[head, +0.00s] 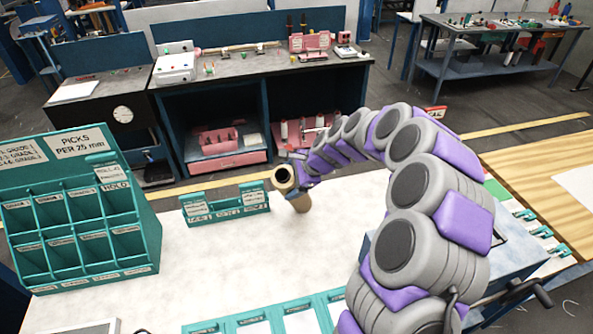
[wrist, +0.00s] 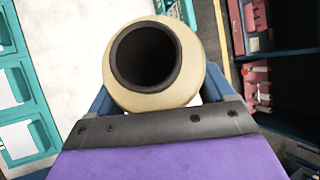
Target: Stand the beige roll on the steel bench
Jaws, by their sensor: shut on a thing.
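The beige roll (head: 300,203) is a short tube with a dark hollow core, held over the pale bench top (head: 330,235). It leans slightly, its open end up toward the camera. I cannot tell whether its lower end touches the surface. My gripper (head: 290,172) is shut on the roll near its upper end. In the wrist view the roll (wrist: 188,85) sits between the blue fingers, its dark opening facing the camera. Its lower part is hidden there. I cannot tell for certain which bench is the steel one; the pale top is directly beneath the roll.
A small teal card holder (head: 226,205) stands just left of the roll. A large teal pigeonhole rack (head: 80,215) stands at the left. Teal trays (head: 270,322) line the front edge. Behind is a dark workbench (head: 262,68) with equipment.

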